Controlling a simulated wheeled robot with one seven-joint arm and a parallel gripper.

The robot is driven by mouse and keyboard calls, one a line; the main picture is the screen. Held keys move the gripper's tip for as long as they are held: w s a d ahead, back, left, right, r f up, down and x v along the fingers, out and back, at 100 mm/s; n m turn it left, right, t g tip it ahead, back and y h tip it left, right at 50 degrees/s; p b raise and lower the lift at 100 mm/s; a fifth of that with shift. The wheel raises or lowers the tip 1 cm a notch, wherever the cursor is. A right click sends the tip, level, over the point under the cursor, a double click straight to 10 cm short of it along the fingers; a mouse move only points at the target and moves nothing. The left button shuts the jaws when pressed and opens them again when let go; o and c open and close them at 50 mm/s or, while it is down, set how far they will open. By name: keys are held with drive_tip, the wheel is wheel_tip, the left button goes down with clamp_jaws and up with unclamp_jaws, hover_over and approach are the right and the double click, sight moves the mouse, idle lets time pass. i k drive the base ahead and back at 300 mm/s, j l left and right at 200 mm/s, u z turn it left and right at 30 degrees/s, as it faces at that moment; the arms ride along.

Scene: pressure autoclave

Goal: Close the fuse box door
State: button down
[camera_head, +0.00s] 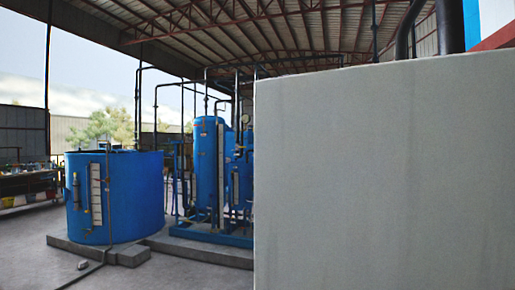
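A large flat pale grey panel (385,175) fills the right half of the head view, very close to the camera. Its left edge is upright and its top edge slopes slightly up to the right. I cannot tell whether it is the fuse box, its door or a wall. No handle, hinge or opening shows on it. Whatever lies behind it is hidden. No other thing that looks like a fuse box or its door is seen. My gripper and arm are not in view.
A round blue tank (128,200) stands on a low concrete plinth (130,255) at the left. Blue upright vessels (208,165) with pipes stand behind, beside the panel's edge. Bare floor (50,240) lies at the lower left, with a small object and a dark line across it.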

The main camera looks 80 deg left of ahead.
sight(398, 175)
drive_tip(key=i+j+u, duration=0.1)
drive_tip(key=u, duration=0.35)
drive_tip(key=i+j+u, duration=0.15)
drive_tip(key=u, duration=0.3)
drive_tip(key=i+j+u, duration=0.2)
drive_tip(key=u, duration=0.25)
drive_tip(key=i+u, duration=0.15)
drive_tip(key=u, duration=0.3)
